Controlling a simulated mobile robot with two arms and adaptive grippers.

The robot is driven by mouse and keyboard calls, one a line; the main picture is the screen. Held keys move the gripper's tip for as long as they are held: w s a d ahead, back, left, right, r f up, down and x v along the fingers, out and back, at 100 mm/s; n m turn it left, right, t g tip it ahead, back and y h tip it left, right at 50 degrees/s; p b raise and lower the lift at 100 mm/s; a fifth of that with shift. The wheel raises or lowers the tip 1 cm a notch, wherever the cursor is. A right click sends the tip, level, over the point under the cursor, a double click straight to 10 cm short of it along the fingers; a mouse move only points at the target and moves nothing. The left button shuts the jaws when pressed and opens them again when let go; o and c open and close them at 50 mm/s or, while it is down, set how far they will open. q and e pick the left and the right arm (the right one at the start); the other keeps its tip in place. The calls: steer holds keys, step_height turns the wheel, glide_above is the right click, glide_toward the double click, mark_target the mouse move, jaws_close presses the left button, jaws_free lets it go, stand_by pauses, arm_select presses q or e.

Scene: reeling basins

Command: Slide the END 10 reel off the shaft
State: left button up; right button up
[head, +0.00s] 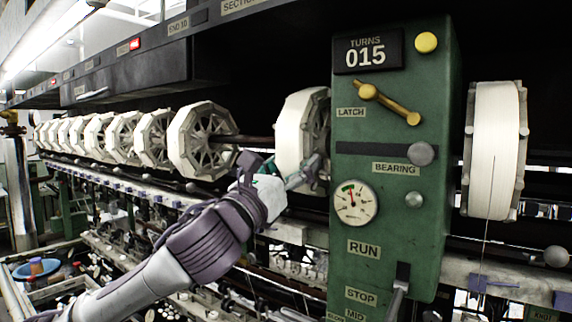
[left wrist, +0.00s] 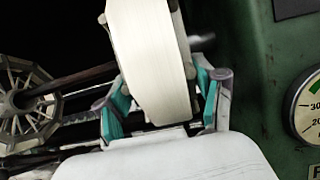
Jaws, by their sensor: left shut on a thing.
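A white wound reel (head: 293,135) sits on the dark shaft (head: 254,140), just left of the green machine head. I take it for the END 10 reel, though no label shows on it. My left gripper (head: 278,172) is at its lower rim. In the left wrist view the teal-padded fingers of my left gripper (left wrist: 165,100) stand on either side of the white reel (left wrist: 150,55), shut on it. The shaft (left wrist: 78,80) runs left from this reel to the neighbouring reel (left wrist: 22,100). The reel's far face is hidden. My right gripper is out of view.
The green machine head (head: 390,225) with dial (head: 354,202), brass latch lever (head: 388,102) and bearing knob (head: 421,153) stands close right. Several reels, the nearest (head: 203,140), line the shaft leftward. Another white reel (head: 494,150) hangs beyond the head. A bare shaft stretch lies left of the gripped reel.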

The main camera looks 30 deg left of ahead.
arm_select(q)
steer(key=b+v, duration=2.3)
steer(key=v, duration=1)
steer(key=shift+b, duration=0.3)
steer(key=shift+w+r, duration=0.1)
